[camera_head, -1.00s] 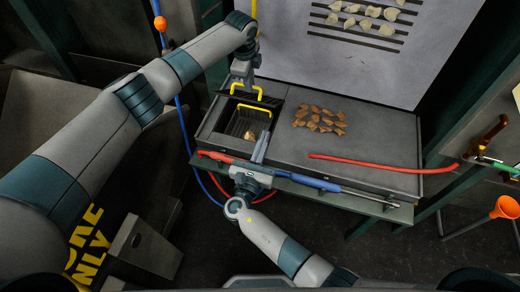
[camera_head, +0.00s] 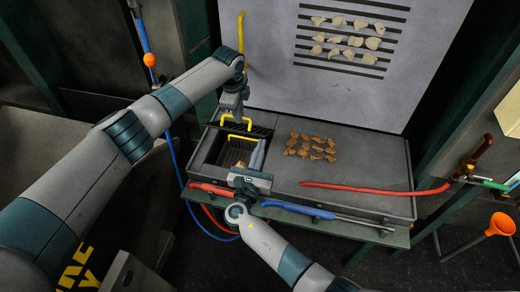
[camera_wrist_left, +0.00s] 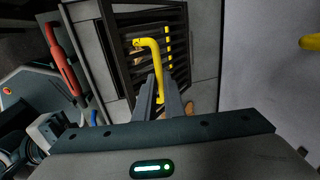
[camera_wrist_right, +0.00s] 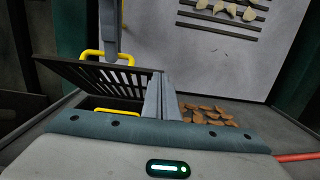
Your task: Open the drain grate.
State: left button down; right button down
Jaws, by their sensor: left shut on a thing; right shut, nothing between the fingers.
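The drain grate is a dark slatted panel (camera_wrist_right: 125,78) with a yellow handle (camera_wrist_right: 93,55). In the right wrist view it stands tilted up over its opening. My left gripper (camera_head: 233,114) is shut on the yellow handle, which also shows in the left wrist view (camera_wrist_left: 152,62). My right gripper (camera_head: 258,158) is shut and empty. Its fingertips (camera_wrist_right: 161,84) are beside the grate's right edge in the right wrist view; I cannot tell if they touch. The open pit (camera_head: 213,150) shows below, with a second yellow handle (camera_wrist_right: 115,112) low in it.
Several brown pieces (camera_head: 309,147) lie on the grey counter. A red bar (camera_head: 370,188) crosses the counter, and a blue-handled tool (camera_head: 298,210) lies on the front shelf. A white panel (camera_head: 280,85) rises behind. An orange funnel (camera_head: 499,225) is at right.

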pick_arm(q)
jog(key=shift+s+f, duration=0.1)
jog(key=shift+f, duration=0.25)
pick_arm(e)
jog(key=shift+w+d+r, duration=0.15)
jog(key=shift+w+r, duration=0.3)
jog(key=shift+r, duration=0.1)
pick_arm(q)
jog(key=c, duration=1.8)
grip_release()
jog(key=shift+d, duration=0.1)
jog(key=shift+c, duration=0.2)
pick_arm(e)
jog(key=shift+w, duration=0.1)
jog(key=shift+d+f, duration=0.1)
pick_arm(q)
jog(key=shift+r, duration=0.15)
jog(key=shift+r, duration=0.4)
jog(key=v, duration=1.1)
